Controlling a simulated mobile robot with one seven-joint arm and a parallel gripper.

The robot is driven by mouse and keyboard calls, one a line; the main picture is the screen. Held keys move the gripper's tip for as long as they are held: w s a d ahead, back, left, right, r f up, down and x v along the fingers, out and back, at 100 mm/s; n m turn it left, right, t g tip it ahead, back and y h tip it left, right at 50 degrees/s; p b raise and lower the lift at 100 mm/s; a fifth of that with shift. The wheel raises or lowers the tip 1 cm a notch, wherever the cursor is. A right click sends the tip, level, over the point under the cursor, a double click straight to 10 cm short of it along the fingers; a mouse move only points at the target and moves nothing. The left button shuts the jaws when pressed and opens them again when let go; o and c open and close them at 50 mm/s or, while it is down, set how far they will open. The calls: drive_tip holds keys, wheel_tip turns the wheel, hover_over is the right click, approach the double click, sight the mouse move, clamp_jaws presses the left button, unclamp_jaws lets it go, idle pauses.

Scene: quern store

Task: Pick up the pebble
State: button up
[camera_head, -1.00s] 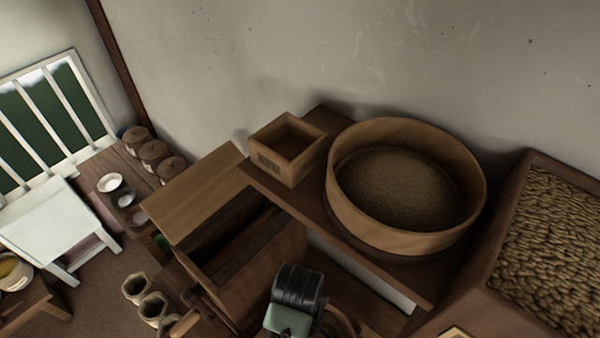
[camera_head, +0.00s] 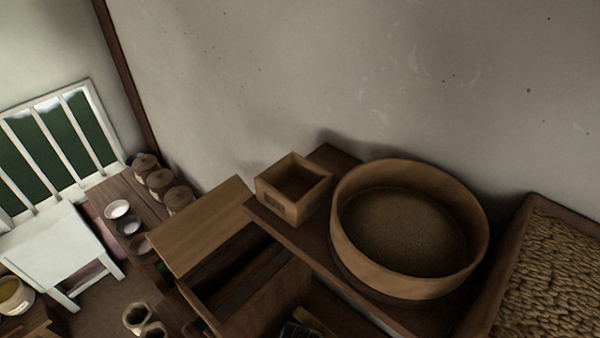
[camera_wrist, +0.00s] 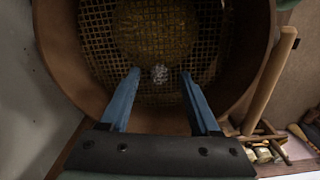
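The pebble (camera_wrist: 160,73) is a small, pale grey, speckled lump in the wrist view. It appears against the wire mesh of a round, wooden-rimmed sieve (camera_wrist: 55,45). My gripper (camera_wrist: 160,72) is open and empty, with its two blue fingers spread. The pebble appears between the fingertips, with a gap on each side; how far below them it lies I cannot tell. In the head view my gripper and the pebble are out of sight; only a dark bit of my arm shows at the bottom edge.
In the head view, a round wooden tub of grain (camera_head: 375,272) and a square wooden box (camera_head: 277,208) stand on a shelf by the wall. A bin of braided-looking material (camera_head: 560,262) is at right. In the wrist view, a wooden rod (camera_wrist: 268,80) and small items lie right of the sieve.

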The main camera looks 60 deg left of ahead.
clamp_jaws()
